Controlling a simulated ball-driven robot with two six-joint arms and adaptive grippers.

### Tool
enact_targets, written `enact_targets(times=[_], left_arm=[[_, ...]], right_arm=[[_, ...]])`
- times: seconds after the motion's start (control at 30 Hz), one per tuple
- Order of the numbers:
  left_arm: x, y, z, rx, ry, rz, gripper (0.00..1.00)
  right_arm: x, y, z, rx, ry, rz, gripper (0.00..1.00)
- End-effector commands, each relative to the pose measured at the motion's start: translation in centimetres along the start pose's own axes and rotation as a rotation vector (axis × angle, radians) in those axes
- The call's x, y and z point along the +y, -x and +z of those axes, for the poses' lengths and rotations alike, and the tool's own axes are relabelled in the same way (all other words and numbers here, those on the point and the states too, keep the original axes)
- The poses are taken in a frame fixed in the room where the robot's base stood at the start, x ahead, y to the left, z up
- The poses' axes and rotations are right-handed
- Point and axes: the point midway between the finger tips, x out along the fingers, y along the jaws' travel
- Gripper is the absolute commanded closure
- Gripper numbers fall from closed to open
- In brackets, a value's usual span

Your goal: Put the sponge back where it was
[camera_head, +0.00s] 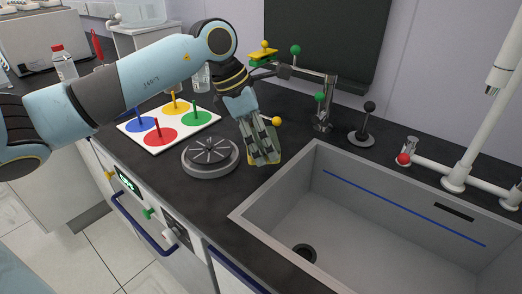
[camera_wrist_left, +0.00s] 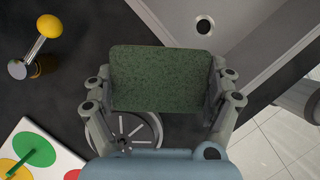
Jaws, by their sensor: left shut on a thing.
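The sponge (camera_wrist_left: 160,78) fills the middle of the left wrist view, its dark green scouring face toward the camera. In the head view its yellow edge (camera_head: 278,157) shows beside the fingers, near the sink's back left corner. My left gripper (camera_head: 263,150) points down and is shut on the sponge, one finger at each end (camera_wrist_left: 160,88). Whether the sponge touches the counter cannot be told. My right gripper is not in view.
The grey sink (camera_head: 285,181) is right of the sponge, and a round grey spoked device (camera_head: 210,157) is left of it. A white board with coloured discs and pegs (camera_head: 150,147) lies farther left. Valve taps (camera_head: 322,115) stand behind.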

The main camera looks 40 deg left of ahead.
Motion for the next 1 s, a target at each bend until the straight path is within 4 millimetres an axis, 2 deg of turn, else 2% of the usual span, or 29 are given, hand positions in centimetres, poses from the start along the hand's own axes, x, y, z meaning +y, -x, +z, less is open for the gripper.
enact_targets(times=[0.17, 0.43, 0.67, 1.0], left_arm=[[0.9, -0.8, -0.3, -0.001, 0.000, -0.001, 0.47], [0.9, -4.0, -1.7, -0.001, 0.002, -0.001, 0.47], [1.0, -4.2, -1.8, 0.000, -0.001, 0.001, 0.47], [1.0, -5.1, -2.1, 0.000, 0.000, 0.001, 0.47]], right_arm=[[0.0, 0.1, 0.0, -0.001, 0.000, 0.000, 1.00], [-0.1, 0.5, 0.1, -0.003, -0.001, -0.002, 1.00], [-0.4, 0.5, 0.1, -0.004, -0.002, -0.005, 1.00], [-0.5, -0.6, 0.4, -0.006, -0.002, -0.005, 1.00]])
